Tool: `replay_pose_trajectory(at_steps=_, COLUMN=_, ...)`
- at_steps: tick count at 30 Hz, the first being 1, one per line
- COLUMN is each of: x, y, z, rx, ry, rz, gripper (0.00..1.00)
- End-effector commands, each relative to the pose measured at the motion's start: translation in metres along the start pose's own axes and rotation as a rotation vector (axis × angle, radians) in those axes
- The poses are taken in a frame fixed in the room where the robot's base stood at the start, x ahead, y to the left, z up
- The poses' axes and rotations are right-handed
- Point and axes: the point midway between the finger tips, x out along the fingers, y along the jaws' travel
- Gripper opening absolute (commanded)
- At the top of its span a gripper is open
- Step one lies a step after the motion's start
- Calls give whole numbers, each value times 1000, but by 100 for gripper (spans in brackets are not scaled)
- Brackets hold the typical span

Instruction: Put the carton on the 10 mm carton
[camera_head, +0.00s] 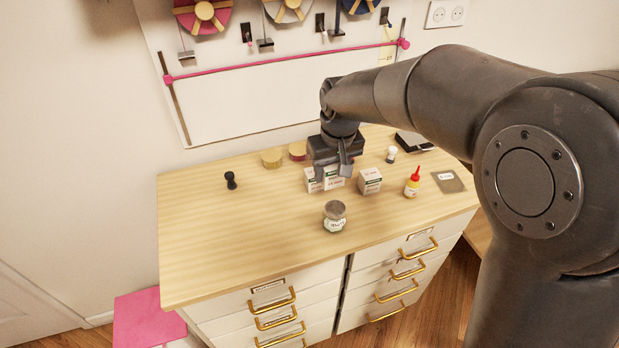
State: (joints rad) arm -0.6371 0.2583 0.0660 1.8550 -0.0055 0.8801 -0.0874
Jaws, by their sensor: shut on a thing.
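Three small white cartons with printed labels are on the wooden worktop, and the print is too small to read. My gripper (333,174) points down and is shut on the middle carton (335,181), with its fingers at the carton's sides. Another carton (312,182) is close beside it on the left. A third carton (369,181) stands apart to the right. I cannot tell which one is the 10 mm carton, or whether the held carton touches the worktop. The gripper partly hides the left and middle cartons.
A labelled jar (335,216) stands in front of the cartons. A glue bottle (412,182) with a red tip and a grey card (448,181) are to the right. Round tins (271,158) are behind, left of my gripper. A black stamp (231,180) is left; the front-left worktop is clear.

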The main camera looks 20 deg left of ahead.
Motion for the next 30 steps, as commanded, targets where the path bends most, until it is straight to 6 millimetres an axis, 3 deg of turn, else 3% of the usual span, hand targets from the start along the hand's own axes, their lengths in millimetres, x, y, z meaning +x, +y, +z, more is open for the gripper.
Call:
replay_pose_trajectory(at_steps=6, x=-29, y=59, z=-28, rx=9, ry=3, rz=2, gripper=22)
replay_pose_trajectory(at_steps=12, x=-42, y=86, z=-39, rx=5, ry=1, rz=0, gripper=22)
replay_pose_trajectory(at_steps=14, x=-40, y=83, z=-43, rx=3, ry=0, rz=-1, gripper=22)
replay_pose_trajectory(at_steps=24, x=11, y=25, z=-81, rx=0, ry=-2, rz=-1, gripper=22)
replay_pose_trajectory(at_steps=30, x=30, y=2, z=-96, rx=4, ry=0, rz=1, gripper=22)
